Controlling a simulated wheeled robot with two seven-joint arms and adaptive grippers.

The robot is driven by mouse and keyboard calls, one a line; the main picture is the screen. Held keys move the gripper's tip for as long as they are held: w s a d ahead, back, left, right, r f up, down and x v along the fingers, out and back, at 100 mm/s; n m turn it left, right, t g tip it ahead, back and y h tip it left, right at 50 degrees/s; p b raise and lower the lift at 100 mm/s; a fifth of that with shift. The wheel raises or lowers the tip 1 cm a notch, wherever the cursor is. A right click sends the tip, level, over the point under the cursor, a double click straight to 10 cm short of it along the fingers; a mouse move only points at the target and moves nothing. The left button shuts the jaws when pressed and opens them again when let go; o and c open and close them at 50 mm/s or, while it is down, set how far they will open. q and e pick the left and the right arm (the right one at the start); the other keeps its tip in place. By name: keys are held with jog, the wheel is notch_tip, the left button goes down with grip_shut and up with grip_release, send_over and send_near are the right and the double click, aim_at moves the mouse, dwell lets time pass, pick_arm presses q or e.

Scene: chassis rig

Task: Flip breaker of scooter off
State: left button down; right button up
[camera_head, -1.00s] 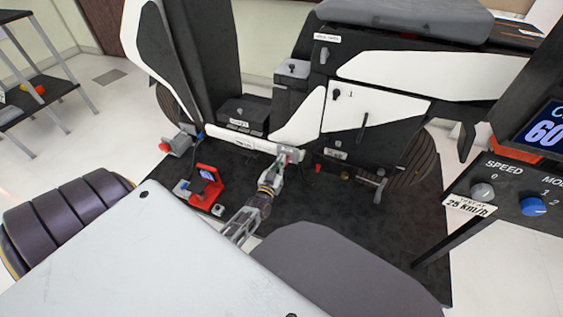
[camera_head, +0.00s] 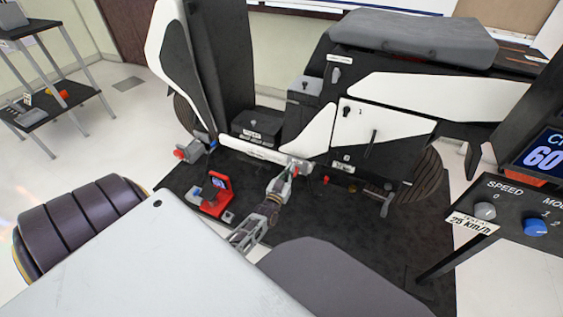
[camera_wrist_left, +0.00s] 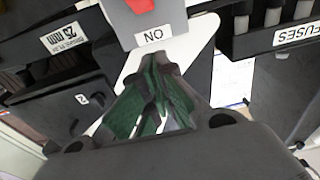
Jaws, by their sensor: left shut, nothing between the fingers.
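The scooter (camera_head: 385,125) stands on a black mat, with white and black panels. Its breaker, a small grey box with a red lever, sits low on the scooter's near side, mostly hidden by my gripper in the head view. In the left wrist view the breaker (camera_wrist_left: 172,22) is at the top edge, with part of its red lever (camera_wrist_left: 141,5) and an upside-down ON label showing. My left gripper (camera_head: 291,169) is shut and empty, its green-padded fingertips (camera_wrist_left: 160,58) just below the label. I cannot tell whether they touch the box. My right gripper is not in view.
A red stand (camera_head: 215,195) is on the mat (camera_head: 385,240) left of my arm. A control panel with SPEED and mode knobs (camera_head: 485,210) is at the right. In the wrist view, a fuse holder (camera_wrist_left: 270,20) is at the upper right. A shelf (camera_head: 50,110) stands far left.

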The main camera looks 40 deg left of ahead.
pick_arm(q)
jog(key=s+d+f+p, duration=0.1)
jog(key=s+f, duration=0.5)
jog(key=s, duration=0.1)
jog(key=shift+s+d+f, duration=0.15)
jog(key=shift+d+f, duration=0.1)
jog(key=shift+d, duration=0.1)
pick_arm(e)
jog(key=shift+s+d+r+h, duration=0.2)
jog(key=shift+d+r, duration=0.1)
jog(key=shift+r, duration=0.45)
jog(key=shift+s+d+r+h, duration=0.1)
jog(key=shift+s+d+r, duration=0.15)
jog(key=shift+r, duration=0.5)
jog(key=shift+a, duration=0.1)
pick_arm(q)
jog(key=shift+d, duration=0.1)
